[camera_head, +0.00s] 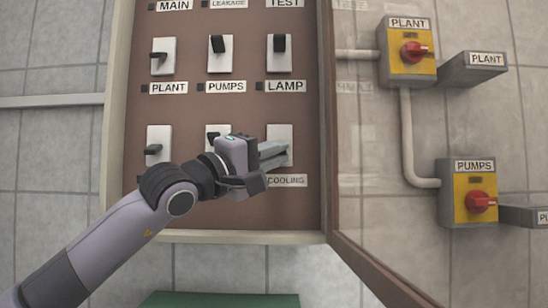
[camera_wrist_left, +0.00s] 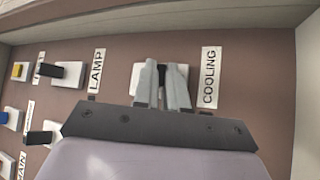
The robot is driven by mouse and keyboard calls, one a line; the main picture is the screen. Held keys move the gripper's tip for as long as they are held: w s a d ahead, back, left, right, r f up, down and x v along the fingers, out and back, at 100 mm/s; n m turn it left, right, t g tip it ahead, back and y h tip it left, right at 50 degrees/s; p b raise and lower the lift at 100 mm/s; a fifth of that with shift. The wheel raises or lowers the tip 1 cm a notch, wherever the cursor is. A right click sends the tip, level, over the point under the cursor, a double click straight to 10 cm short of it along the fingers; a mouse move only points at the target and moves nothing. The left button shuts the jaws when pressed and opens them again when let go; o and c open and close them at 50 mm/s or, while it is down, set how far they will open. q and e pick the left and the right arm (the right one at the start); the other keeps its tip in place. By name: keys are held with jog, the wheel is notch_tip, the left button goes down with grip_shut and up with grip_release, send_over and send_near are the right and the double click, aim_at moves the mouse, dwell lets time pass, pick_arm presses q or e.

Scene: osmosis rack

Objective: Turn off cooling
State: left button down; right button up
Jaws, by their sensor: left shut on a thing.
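The cooling switch (camera_head: 284,133) is a white plate above the label COOLING (camera_head: 287,181), at the lower right of the brown panel in the head view. My left gripper (camera_head: 280,152) reaches it from the left and covers part of it. In the left wrist view the switch's plate (camera_wrist_left: 140,76) stands beside the COOLING label (camera_wrist_left: 209,77). Its black handle (camera_wrist_left: 162,72) sits between the two grey fingers of my left gripper (camera_wrist_left: 163,75), which are shut on it. The handle is hidden in the head view. My right gripper is not in view.
Other switches stand close by: the lamp switch (camera_head: 279,53) above, and the pumps switch (camera_head: 220,53). The open cabinet door (camera_head: 378,270) is at the right. Beyond it are yellow boxes with red knobs, plant (camera_head: 407,50) and pumps (camera_head: 469,195). Something green (camera_head: 220,300) lies below.

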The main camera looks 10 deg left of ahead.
pick_arm(q)
jog(key=c, duration=1.5)
grip_release()
jog(key=shift+o, duration=0.2)
jog(key=b+v, duration=0.1)
jog(key=v, duration=0.6)
jog(key=shift+b, duration=0.3)
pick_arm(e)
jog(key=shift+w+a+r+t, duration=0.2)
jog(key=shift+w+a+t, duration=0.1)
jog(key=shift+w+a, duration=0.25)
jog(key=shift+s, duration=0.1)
